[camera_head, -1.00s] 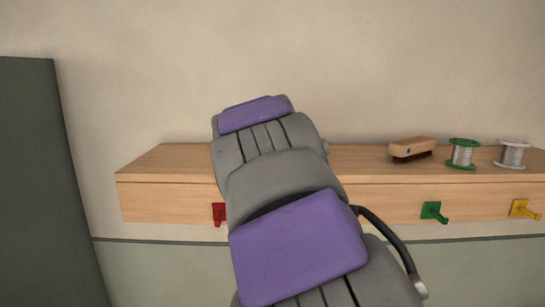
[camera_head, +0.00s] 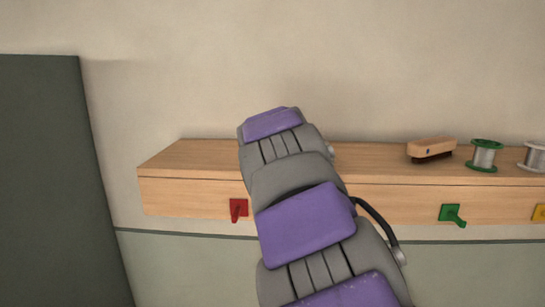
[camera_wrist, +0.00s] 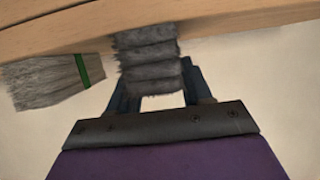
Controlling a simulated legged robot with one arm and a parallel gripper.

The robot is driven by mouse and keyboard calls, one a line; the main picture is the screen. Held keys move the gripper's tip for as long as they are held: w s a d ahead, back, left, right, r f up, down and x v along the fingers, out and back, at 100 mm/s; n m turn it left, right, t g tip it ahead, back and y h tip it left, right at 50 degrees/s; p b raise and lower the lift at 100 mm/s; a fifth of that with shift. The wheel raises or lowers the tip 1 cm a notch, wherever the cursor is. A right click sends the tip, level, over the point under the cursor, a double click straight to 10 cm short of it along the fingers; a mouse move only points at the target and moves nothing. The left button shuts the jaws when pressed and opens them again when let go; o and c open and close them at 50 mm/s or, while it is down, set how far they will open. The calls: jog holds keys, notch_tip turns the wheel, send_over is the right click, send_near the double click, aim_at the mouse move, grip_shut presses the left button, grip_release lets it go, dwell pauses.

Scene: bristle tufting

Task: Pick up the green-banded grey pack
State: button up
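The green-banded grey pack (camera_wrist: 55,82) is a flared bundle of grey bristles with a narrow green band at its right end. It is at the left of the wrist view, apart from my gripper. My gripper (camera_wrist: 160,85) shows its two dark fingers spread apart. A ribbed, furry dark grey bundle (camera_wrist: 150,58) overlaps the space at the fingertips; I cannot tell whether they touch it. In the head view my arm hides the gripper and both bundles.
The wooden shelf (camera_head: 190,160) also fills the top of the wrist view (camera_wrist: 230,15). On it are a wooden brush (camera_head: 432,148), a green spool (camera_head: 485,155) and a pale spool (camera_head: 535,156). Red (camera_head: 238,209), green (camera_head: 451,214) and yellow (camera_head: 540,212) hooks are on its front. A dark panel (camera_head: 45,180) stands left.

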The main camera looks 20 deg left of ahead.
jog(key=shift+d, duration=0.15)
jog(key=shift+c, duration=1.4)
jog(key=c, duration=0.3)
jog(key=shift+a, duration=0.4)
jog(key=shift+c, duration=0.2)
